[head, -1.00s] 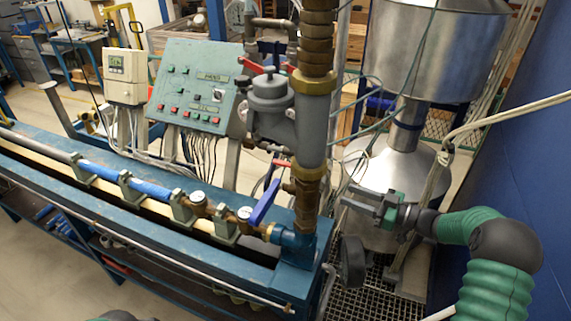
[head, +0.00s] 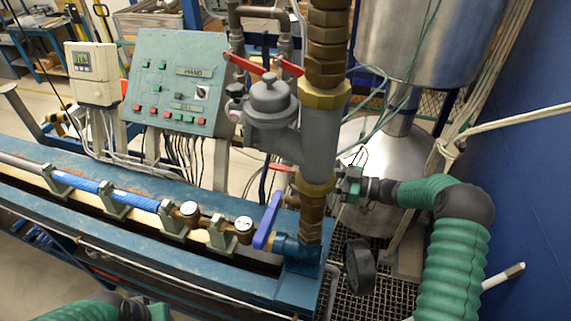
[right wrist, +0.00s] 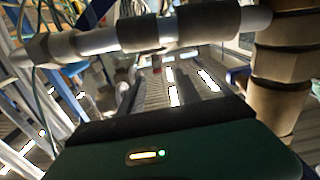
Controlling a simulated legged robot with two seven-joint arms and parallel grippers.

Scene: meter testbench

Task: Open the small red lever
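The small red lever (head: 282,168) is on the upright pipe, below the grey meter body (head: 272,105) and above the blue-handled valve. It points left from the pipe in the head view. My right gripper (head: 345,187) is just right of the brass lower part of this pipe (head: 311,205), at about the lever's height. Its fingertips are partly hidden by the pipe, so I cannot tell its opening or whether it touches anything. The right wrist view shows its green body (right wrist: 180,150) close to pipework. My left gripper (head: 140,310) shows only partly at the bottom edge.
Two larger red levers (head: 247,65) (head: 289,66) sit higher up. A blue lever (head: 267,220) stands at the pipe's foot. A control panel (head: 183,82) is behind the blue bench (head: 150,255). A steel tank (head: 425,40) and blue wall (head: 535,180) bound the right.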

